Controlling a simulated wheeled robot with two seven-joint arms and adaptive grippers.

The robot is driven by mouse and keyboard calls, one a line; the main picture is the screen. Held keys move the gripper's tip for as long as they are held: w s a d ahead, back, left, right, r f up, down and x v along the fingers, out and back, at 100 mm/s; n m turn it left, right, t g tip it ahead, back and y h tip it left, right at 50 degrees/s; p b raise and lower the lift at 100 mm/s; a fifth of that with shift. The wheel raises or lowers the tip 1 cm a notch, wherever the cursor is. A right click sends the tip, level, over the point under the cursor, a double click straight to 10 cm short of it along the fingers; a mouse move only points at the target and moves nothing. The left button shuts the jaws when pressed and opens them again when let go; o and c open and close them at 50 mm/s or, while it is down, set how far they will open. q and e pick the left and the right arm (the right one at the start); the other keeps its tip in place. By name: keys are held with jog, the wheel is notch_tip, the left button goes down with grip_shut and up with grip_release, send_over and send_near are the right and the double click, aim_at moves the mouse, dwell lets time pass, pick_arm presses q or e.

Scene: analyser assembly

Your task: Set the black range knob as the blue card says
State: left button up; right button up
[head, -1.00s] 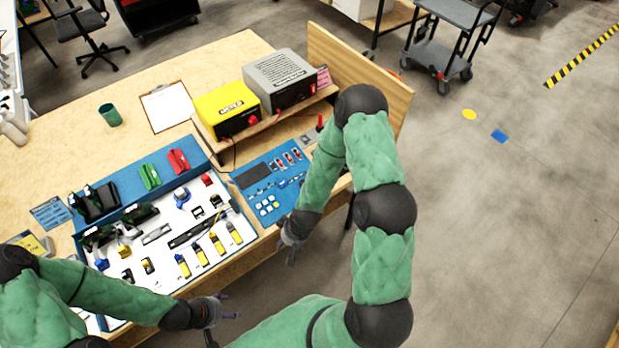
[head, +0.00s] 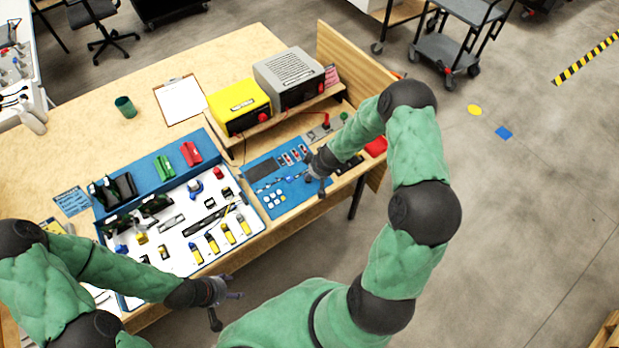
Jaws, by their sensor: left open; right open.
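A blue card (head: 72,201) with small dark writing lies at the left end of the bench; I cannot read it. A blue panel (head: 262,160) with switches, white buttons and small parts lies on the right part of the bench. I cannot make out the black range knob for sure; my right arm and gripper cover part of this area. My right gripper (head: 316,186) is open over the right side of the blue panel, fingers pointing down. I see nothing in it. My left gripper (head: 228,304) is open and empty, off the bench's front edge.
A white tray (head: 182,262) of small parts stands left of the panel. A yellow box (head: 238,105) and a grey box (head: 288,75) sit on a shelf behind.

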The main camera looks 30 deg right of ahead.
aim_at(309, 180)
jog(key=b+x, duration=0.1)
jog(key=x, duration=0.7)
jog(key=shift+b, duration=0.4)
grip_shut()
